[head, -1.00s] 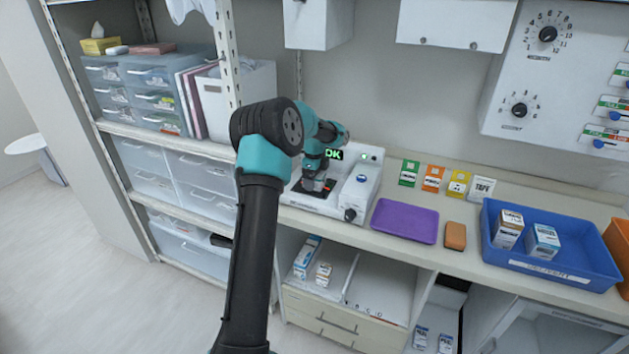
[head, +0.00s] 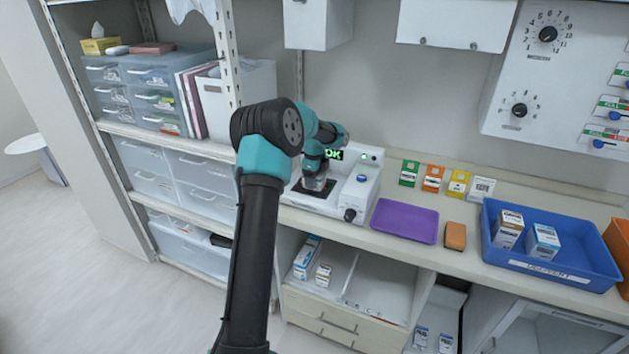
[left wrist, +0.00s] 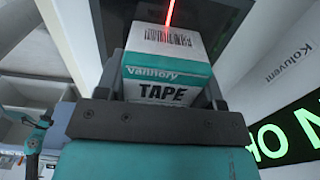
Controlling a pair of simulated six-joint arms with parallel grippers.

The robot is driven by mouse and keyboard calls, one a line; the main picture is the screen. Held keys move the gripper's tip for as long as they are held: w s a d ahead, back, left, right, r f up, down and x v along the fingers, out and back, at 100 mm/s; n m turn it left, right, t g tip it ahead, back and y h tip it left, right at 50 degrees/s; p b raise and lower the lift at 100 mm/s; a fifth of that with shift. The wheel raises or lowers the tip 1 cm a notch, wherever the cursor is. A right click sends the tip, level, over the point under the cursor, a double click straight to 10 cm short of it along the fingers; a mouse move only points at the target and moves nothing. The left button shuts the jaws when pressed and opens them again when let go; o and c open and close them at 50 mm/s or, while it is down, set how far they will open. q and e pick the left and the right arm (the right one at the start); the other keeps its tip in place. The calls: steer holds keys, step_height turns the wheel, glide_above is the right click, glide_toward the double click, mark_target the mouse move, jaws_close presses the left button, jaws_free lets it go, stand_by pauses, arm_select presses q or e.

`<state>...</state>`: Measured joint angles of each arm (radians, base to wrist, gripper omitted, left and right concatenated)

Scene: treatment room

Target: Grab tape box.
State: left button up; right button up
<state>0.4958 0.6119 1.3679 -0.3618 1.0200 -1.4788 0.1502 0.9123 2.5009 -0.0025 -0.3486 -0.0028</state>
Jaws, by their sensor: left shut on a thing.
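My left gripper (head: 315,180) is over the white scanner device (head: 345,195) on the counter. In the left wrist view the gripper (left wrist: 165,85) is shut on the tape box (left wrist: 168,58), a white and teal box printed "Vannory" and "TAPE". A barcode shows on its white part, and a red light line falls on it. In the head view the box is mostly hidden by the gripper. The scanner's small screen (head: 334,154) shows green "OK". My right gripper is not in view.
A purple tray (head: 404,221), an orange-brown block (head: 455,236) and a blue bin (head: 495,253) with two boxes stand to the right on the counter. Coloured cards line the back. A drawer unit with clear drawers (head: 205,173) stands at left.

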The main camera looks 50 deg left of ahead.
arm_select(q)
steer(key=shift+c, duration=1.3)
steer(key=shift+r, duration=0.1)
steer(key=shift+r, duration=0.5)
steer(key=shift+s+d+r, duration=0.15)
steer(key=shift+r, duration=0.45)
steer(key=shift+s+d+r, duration=0.1)
steer(key=shift+r, duration=0.5)
steer(key=s+d+r, duration=0.1)
steer(key=s+d, duration=0.9)
steer(key=d, duration=0.1)
steer(key=shift+d+r, duration=0.2)
steer(key=shift+d, duration=0.05)
